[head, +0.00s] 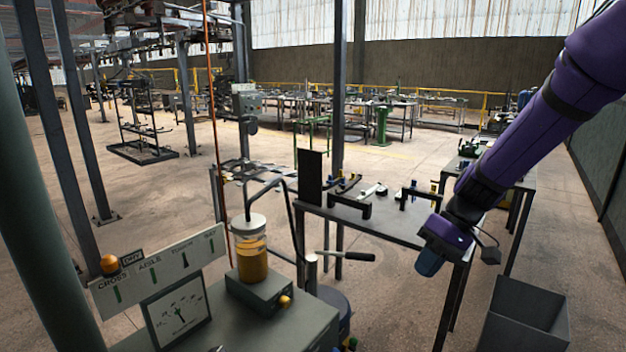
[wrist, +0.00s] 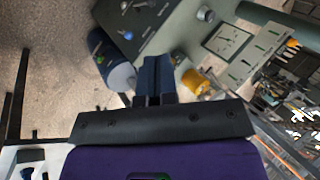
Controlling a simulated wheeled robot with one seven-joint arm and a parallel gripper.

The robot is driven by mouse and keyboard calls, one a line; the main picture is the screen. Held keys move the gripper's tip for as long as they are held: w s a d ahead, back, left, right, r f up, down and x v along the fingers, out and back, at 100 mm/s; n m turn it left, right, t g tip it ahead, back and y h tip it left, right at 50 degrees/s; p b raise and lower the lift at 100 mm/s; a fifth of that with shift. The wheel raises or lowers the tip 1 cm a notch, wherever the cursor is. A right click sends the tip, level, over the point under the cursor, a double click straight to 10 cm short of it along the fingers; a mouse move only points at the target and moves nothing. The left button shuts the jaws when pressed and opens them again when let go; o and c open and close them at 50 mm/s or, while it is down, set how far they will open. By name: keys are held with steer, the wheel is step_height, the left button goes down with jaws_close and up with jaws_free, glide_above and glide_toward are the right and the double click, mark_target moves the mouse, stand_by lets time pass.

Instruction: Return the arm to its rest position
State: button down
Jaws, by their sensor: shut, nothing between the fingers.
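My purple arm (head: 540,115) reaches in from the upper right in the head view. My gripper (head: 428,266) hangs at its lower end, in front of the right end of the dark table (head: 375,222). In the wrist view my gripper (wrist: 153,70) shows two dark blue fingers close together, shut with nothing between them. Behind the fingers in that view lies the green-grey cabinet top (wrist: 185,35).
A cabinet with a gauge (head: 180,313) and an amber jar (head: 252,262) stands at front left. A grey open bin (head: 515,315) stands on the floor at lower right. A post (head: 339,80) rises behind the table. Open floor lies farther back.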

steer(key=s+d+r+m+t+h, duration=0.2)
steer(key=s+d+r+t+h, duration=0.1)
steer(key=s+r, duration=0.5)
steer(key=s+d+r+m+t+h, duration=0.2)
steer(key=s+d+r+t+h, duration=0.1)
steer(key=s+r, duration=0.6)
steer(key=shift+s+d+m+t, duration=0.3)
steer(key=shift+s+d+t, duration=0.65)
steer(key=shift+s, duration=1.2)
steer(key=shift+d+g, duration=0.15)
steer(key=shift+g, duration=0.1)
